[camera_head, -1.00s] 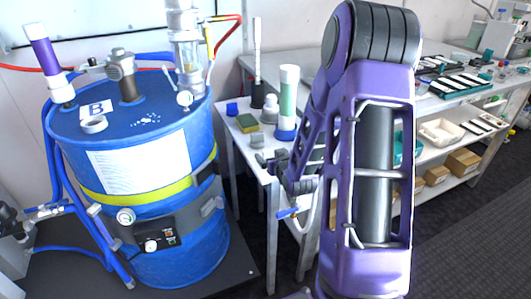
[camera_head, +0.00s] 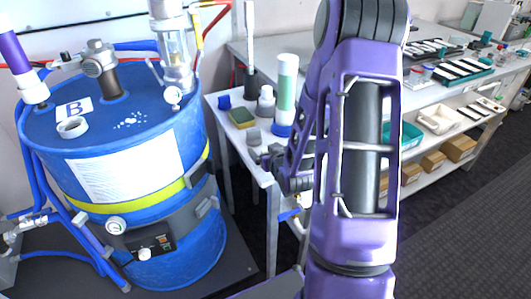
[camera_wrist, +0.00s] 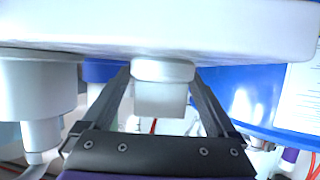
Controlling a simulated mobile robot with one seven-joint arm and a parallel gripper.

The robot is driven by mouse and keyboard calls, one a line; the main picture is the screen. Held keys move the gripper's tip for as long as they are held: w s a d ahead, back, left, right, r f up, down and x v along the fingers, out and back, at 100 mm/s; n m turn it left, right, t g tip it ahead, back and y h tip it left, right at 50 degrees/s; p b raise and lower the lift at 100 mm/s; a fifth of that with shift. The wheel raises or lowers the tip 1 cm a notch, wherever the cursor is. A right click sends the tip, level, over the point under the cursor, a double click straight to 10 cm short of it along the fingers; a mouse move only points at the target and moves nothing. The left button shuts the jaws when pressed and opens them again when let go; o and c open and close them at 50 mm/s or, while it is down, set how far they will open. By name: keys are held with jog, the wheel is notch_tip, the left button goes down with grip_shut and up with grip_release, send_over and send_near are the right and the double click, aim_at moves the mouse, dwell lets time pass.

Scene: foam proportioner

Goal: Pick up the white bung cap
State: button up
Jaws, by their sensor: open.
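A small white cap (camera_wrist: 160,85), which I take to be the bung cap, shows in the wrist view with a wide flange and a narrower block-like end. It lies between the two fingers of my gripper (camera_wrist: 160,75), which are apart with visible gaps on both sides. In the head view a small greyish-white cap (camera_head: 253,135) stands near the left edge of the white table (camera_head: 221,113). My gripper (camera_head: 266,158) is low beside it at the table edge. My purple arm hides part of the table.
A blue drum (camera_head: 160,232) with a white ring (camera_head: 72,127) on its lid stands left. A long bench (camera_head: 430,95) with trays runs right.

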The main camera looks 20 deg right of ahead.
jog(key=shift+c, duration=0.3)
jog(key=c, duration=1.4)
